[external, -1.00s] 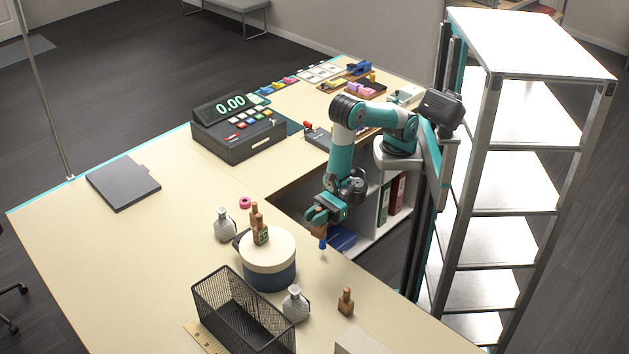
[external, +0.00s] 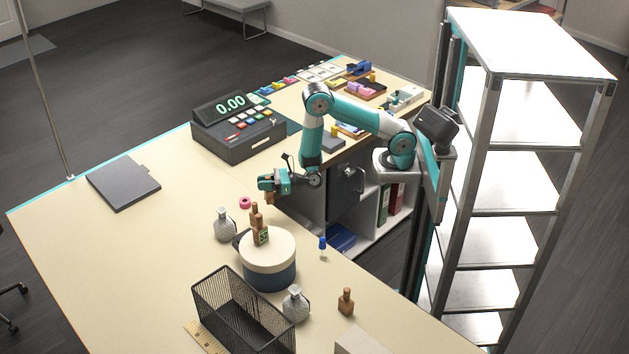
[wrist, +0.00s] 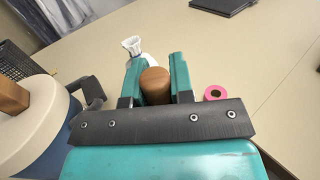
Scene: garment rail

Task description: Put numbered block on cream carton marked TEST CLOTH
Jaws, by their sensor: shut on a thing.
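My gripper (external: 268,183) is shut on a brown wooden piece (wrist: 155,85), held above the desk behind the round box. The piece shows small under the jaws in the external view (external: 270,198). No number shows on it, so I cannot tell if it is the numbered block. A brown piece with a green numbered label (external: 261,235) stands on the round cream-lidded box (external: 268,250). A pale carton-like shape (external: 362,342) is cut off at the bottom edge of the external view. No TEST CLOTH marking is readable.

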